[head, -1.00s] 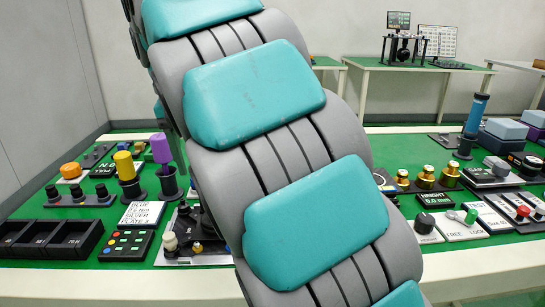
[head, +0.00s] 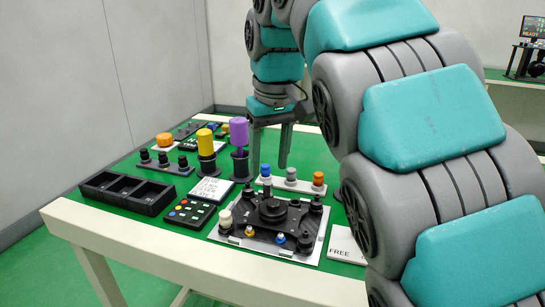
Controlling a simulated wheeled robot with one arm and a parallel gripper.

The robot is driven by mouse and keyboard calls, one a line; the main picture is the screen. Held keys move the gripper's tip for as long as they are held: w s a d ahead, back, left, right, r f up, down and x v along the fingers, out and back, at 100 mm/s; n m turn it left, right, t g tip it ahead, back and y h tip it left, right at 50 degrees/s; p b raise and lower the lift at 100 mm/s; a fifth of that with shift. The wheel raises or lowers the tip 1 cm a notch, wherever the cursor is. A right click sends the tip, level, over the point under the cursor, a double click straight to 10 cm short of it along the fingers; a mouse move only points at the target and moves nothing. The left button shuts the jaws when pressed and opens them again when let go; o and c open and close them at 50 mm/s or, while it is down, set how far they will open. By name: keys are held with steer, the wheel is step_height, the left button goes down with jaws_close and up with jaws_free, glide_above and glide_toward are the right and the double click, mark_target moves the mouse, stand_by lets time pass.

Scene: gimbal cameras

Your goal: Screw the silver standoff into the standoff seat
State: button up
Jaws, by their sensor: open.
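My gripper (head: 269,153) hangs beyond the fixture with its two dark fingers pointing down, open and apart. Nothing shows between them, though the tips are partly hard to see. A black fixture (head: 270,232) on a pale plate stands at the front of the table, with a round raised hub and several posts. Behind it, a rack holds blue, grey and orange capped pieces; the grey piece (head: 291,174) is in the middle. I cannot tell which piece is the silver standoff, or which post is the standoff seat.
My arm hides the table's right side.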

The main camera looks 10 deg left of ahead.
mark_target(268, 183)
steer(key=shift+w+a+f, duration=0.1)
steer(key=shift+f, duration=0.9)
steer(key=shift+w+a+f, duration=0.1)
steer(key=shift+w+f, duration=0.05)
steer(key=shift+f, duration=0.85)
steer(key=shift+w+a+f, duration=0.1)
steer(key=shift+f, duration=0.9)
jaws_close()
